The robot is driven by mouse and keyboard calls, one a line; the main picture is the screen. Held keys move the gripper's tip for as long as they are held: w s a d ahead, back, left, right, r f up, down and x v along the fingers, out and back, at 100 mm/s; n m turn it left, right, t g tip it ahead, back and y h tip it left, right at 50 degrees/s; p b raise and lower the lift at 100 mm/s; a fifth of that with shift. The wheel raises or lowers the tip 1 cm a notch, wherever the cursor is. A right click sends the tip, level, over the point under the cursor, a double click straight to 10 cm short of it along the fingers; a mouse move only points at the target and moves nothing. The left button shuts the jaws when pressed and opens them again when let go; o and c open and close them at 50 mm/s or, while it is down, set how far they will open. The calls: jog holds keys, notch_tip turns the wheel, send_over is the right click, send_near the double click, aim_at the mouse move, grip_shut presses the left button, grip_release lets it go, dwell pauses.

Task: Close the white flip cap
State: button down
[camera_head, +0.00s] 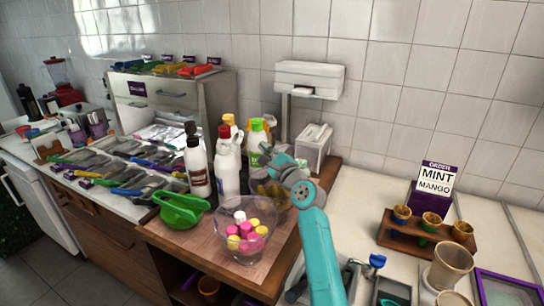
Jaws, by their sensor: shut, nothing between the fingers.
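My teal arm reaches up from the bottom, and my gripper (266,150) is at its far end, small and partly blurred into the bottles. It is shut and empty, close beside a white bottle with a green cap (257,124). I cannot tell whether it touches that bottle. A white bottle with a red top (228,168) stands in front, and a white bottle with a dark label and dark cap (196,162) stands left of it. A yellow-topped bottle (230,120) is behind, partly hidden. I cannot make out a white flip cap for certain.
A clear bowl (272,232) of pink, yellow and white pieces stands on the wooden counter (190,248) in front of the bottles. A green scoop-like item (180,208) lies left. A white dispenser (314,146) stands behind right. A wooden cup holder (400,236) is far right.

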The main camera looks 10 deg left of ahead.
aim_at(239, 138)
jog(key=shift+w+a+r, duration=0.1)
jog(key=shift+a+r, duration=0.4)
jog(key=shift+a, duration=0.25)
jog(key=shift+w+a+r, duration=0.15)
jog(key=shift+a+r, duration=0.3)
jog(key=shift+a, duration=0.25)
jog(key=shift+w+a+r, duration=0.1)
jog(key=shift+a+r, duration=0.4)
jog(key=shift+a, duration=0.25)
